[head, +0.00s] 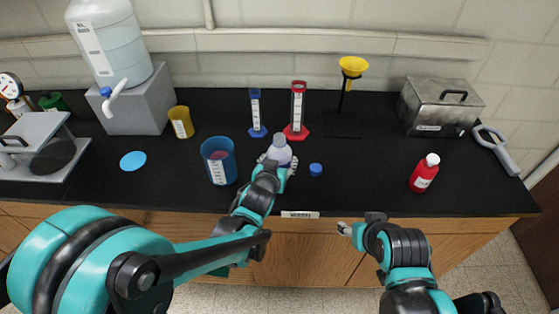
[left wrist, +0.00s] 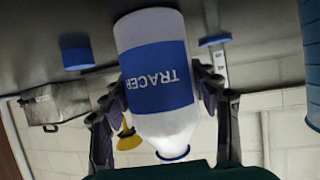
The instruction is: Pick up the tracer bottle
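The tracer bottle (head: 279,153) is a pale bottle with a blue label reading TRACER. It is at the middle of the black bench, and its open neck shows in the left wrist view (left wrist: 158,75). My left gripper (head: 276,166) has one finger on each side of the bottle, and both fingers appear to touch its sides at the label. Whether the bottle's base touches the bench is hard to see. A blue cap (head: 315,169) lies just right of the bottle. My right gripper (head: 345,229) is in front of the bench edge, away from everything; its fingers are too small to read.
A blue beaker (head: 218,162) stands close left of my left gripper. Blue (head: 256,112) and red (head: 297,110) cylinders stand behind the bottle. A red bottle (head: 424,173) and steel bath (head: 441,105) are at the right. The bench between cap and red bottle is clear.

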